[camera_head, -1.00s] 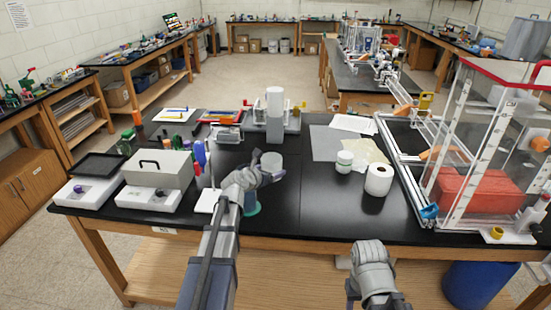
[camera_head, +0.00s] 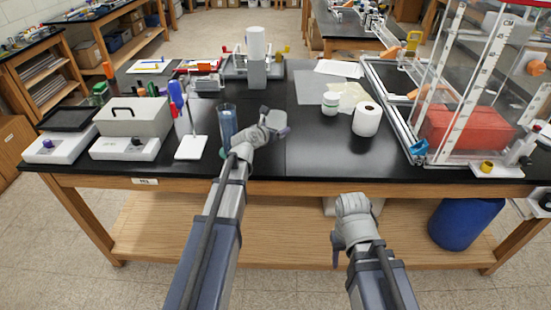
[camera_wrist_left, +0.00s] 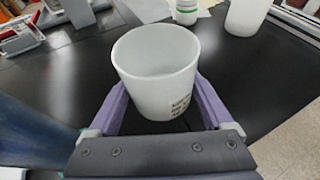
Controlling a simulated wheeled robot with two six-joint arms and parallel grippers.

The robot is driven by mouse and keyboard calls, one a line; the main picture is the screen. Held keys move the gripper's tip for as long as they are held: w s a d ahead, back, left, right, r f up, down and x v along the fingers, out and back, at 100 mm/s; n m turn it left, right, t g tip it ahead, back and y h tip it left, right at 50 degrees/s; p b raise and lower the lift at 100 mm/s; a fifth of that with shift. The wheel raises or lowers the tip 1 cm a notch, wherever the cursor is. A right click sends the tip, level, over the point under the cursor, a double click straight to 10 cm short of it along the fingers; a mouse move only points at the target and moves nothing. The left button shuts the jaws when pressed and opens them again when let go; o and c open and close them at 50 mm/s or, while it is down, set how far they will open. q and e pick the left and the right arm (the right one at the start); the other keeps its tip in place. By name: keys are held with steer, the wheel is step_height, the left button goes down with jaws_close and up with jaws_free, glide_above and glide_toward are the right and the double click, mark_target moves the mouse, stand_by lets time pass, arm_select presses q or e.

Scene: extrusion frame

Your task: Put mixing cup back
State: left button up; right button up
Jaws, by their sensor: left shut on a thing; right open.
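The mixing cup (camera_wrist_left: 156,75) is a whitish, empty cup with small print low on its side. My left gripper (camera_wrist_left: 155,105) is shut on it, with one purple finger on each side, and holds it upright over the black bench. In the head view my left gripper (camera_head: 277,122) is above the front middle of the bench, and it largely hides the cup. My right gripper (camera_head: 351,206) is open and empty, low in front of the bench's front edge.
A clear blue cylinder (camera_head: 228,124) stands just left of my left gripper. Front middle bench is clear.

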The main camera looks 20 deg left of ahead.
mark_target(275, 156)
arm_select(q)
steer(key=shift+f+b, duration=5.1)
steer(key=shift+r, duration=0.1)
steer(key=o, duration=1.2)
steer(key=shift+o, duration=0.2)
steer(key=p+v, duration=0.5)
steer(key=v, duration=0.7)
